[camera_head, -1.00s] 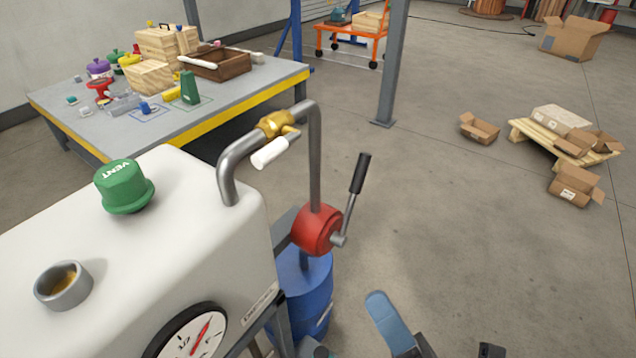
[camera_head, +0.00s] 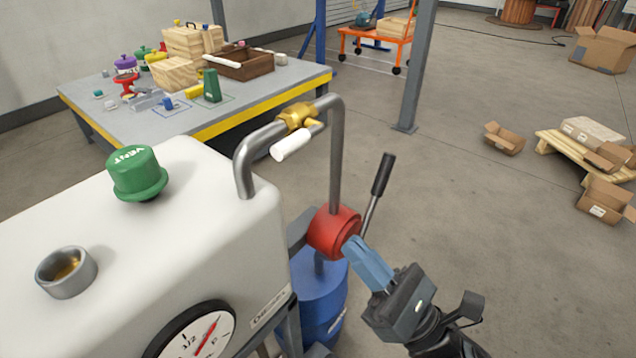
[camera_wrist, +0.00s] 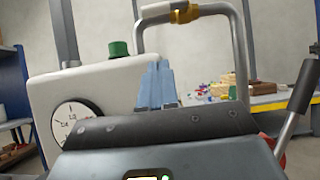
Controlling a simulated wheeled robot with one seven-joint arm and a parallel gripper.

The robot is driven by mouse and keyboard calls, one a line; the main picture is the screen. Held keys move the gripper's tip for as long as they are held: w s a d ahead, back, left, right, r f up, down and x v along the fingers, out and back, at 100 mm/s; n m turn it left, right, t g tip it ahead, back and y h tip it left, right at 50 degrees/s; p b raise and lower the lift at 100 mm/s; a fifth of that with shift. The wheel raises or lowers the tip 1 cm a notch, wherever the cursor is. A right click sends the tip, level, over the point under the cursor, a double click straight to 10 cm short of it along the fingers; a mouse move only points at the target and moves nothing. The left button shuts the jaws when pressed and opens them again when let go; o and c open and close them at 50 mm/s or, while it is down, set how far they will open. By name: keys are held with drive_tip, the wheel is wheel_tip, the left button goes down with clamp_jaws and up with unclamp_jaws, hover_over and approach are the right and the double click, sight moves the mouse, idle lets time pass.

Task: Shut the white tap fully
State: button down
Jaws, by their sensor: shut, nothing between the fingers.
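The white tap handle (camera_head: 291,145) sits on a brass valve body (camera_head: 297,117) in the grey pipe above the white tank. The handle slants down and to the left, beside the pipe rather than straight along it.
The red pump (camera_head: 333,229) with its black-gripped lever (camera_head: 382,174) is close to my fingers; contact cannot be told. A green VENT cap (camera_head: 137,172), open filler neck (camera_head: 66,271) and gauge (camera_head: 196,335) are on the white tank (camera_head: 225,235). A blue drum (camera_head: 318,295) stands below.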

sight(295, 137)
drive_tip(key=s+d+r+p+x, duration=0.1)
drive_tip(key=p+x, duration=0.3)
drive_tip(key=x, duration=0.8)
drive_tip(key=shift+w+a+r+p, duration=0.2)
drive_tip(key=shift+r+p, duration=0.1)
drive_tip(key=shift+r, duration=0.55)
